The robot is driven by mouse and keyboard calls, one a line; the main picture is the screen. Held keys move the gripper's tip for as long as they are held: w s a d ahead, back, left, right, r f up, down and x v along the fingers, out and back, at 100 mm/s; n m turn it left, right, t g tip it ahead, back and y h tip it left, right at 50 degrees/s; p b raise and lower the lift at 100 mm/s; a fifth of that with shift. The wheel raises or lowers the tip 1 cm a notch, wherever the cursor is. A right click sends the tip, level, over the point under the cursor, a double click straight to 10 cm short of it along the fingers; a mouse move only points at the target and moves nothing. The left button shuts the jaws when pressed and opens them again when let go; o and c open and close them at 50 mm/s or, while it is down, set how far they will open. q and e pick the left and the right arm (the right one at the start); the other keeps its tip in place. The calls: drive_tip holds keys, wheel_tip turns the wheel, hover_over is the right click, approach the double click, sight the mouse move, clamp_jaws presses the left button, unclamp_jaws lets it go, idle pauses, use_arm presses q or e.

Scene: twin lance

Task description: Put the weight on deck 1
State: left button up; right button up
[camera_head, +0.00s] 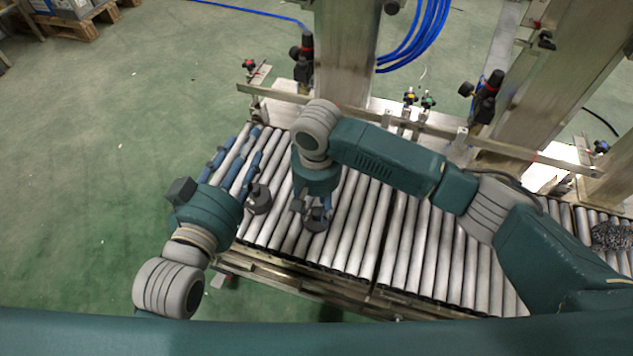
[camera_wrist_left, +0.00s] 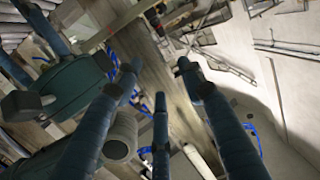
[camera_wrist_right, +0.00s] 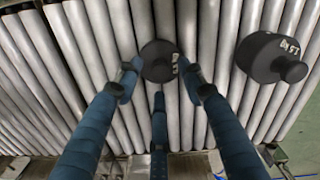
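A dark weight (camera_head: 317,222) stands on the roller conveyor (camera_head: 352,232), under my right gripper (camera_head: 312,208). In the right wrist view this weight (camera_wrist_right: 160,62) shows between and just beyond the spread fingertips; the right gripper is open, and contact cannot be told. A second dark weight (camera_head: 258,200) with white lettering stands on the rollers to the left; it also shows at right in the right wrist view (camera_wrist_right: 268,58). My left gripper (camera_head: 233,160) is open and empty, raised near the conveyor's left end. No deck marked 1 can be made out.
A metal rail (camera_head: 370,120) and steel posts (camera_head: 345,60) with blue hoses run behind the conveyor. A dark speckled item (camera_head: 612,237) lies on the rollers at far right.

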sight(316, 211)
wheel_tip(316, 211, up, 5)
drive_tip(key=shift+f+p, duration=0.1)
drive_tip(key=shift+p, duration=0.8)
use_arm(q)
drive_tip(key=s+a+f+g+y+p, duration=0.1)
drive_tip(key=s+a+f+g, duration=0.1)
drive_tip(key=s+f+g, duration=0.3)
drive_tip(key=s+a+f+g+y, duration=0.2)
drive_tip(key=s+f+g, duration=0.3)
drive_tip(key=s+f, duration=0.4)
wheel_tip(316, 211, down, 2)
drive_tip(key=shift+a+p, duration=0.35)
drive_tip(key=shift+a, duration=0.5)
use_arm(e)
wheel_tip(316, 211, up, 5)
drive_tip(key=shift+f, duration=0.15)
